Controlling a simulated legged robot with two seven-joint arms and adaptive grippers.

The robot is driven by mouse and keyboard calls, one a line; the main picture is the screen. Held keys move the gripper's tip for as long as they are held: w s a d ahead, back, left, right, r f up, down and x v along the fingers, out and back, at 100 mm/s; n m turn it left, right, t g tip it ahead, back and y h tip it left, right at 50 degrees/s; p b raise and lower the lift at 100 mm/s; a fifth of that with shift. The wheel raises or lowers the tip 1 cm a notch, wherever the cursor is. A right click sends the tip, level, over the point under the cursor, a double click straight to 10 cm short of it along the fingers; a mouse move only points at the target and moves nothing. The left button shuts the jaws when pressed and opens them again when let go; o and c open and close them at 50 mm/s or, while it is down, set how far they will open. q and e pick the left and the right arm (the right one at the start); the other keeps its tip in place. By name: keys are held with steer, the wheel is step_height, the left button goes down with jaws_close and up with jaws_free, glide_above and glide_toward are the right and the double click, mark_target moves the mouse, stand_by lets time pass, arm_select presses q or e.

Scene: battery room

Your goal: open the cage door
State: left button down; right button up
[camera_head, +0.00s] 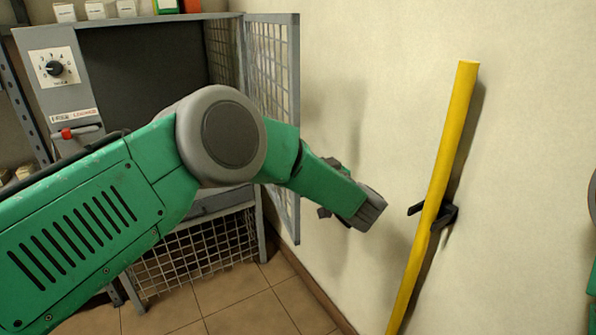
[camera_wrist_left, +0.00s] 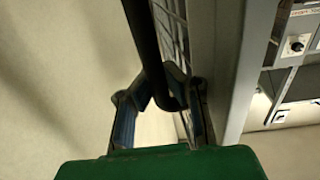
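The cage door (camera_head: 293,120), a grey frame with wire mesh, stands swung out from the right side of the grey cabinet (camera_head: 50,95), near the wall. My left arm reaches across in front of the cabinet. My left gripper (camera_head: 333,190) is at the door's wall side, partly hidden behind its own wrist. In the left wrist view, the door frame (camera_wrist_left: 212,70) runs along the right of the gripper (camera_wrist_left: 160,95). A dark bar (camera_wrist_left: 146,40), seemingly the door's handle, comes down between the blue-padded fingers. I cannot tell whether they clamp it. My right gripper is out of view.
A yellow pole (camera_head: 440,170) leans in a black wall bracket (camera_head: 445,213) right of my left gripper. A dial (camera_head: 54,68) and a red-handled switch (camera_head: 75,132) are on the cabinet front. Small boxes (camera_head: 95,10) stand on top. Tiled floor (camera_head: 245,305) shows below.

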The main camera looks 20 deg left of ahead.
arm_select(q)
steer(key=shift+s+d+f, duration=0.1)
steer(key=shift+d+f, duration=0.2)
steer(key=shift+f, duration=0.1)
steer(key=shift+d, duration=0.35)
steer(key=c, duration=1.6)
jaws_free()
steer(key=shift+o, duration=0.3)
steer(key=shift+r, duration=0.3)
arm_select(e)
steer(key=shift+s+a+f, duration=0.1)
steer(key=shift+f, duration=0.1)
arm_select(q)
steer(key=v, duration=1.1)
steer(key=shift+s+d, duration=0.15)
steer(key=shift+d, duration=0.25)
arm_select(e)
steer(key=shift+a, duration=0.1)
arm_select(q)
steer(key=shift+f, duration=0.15)
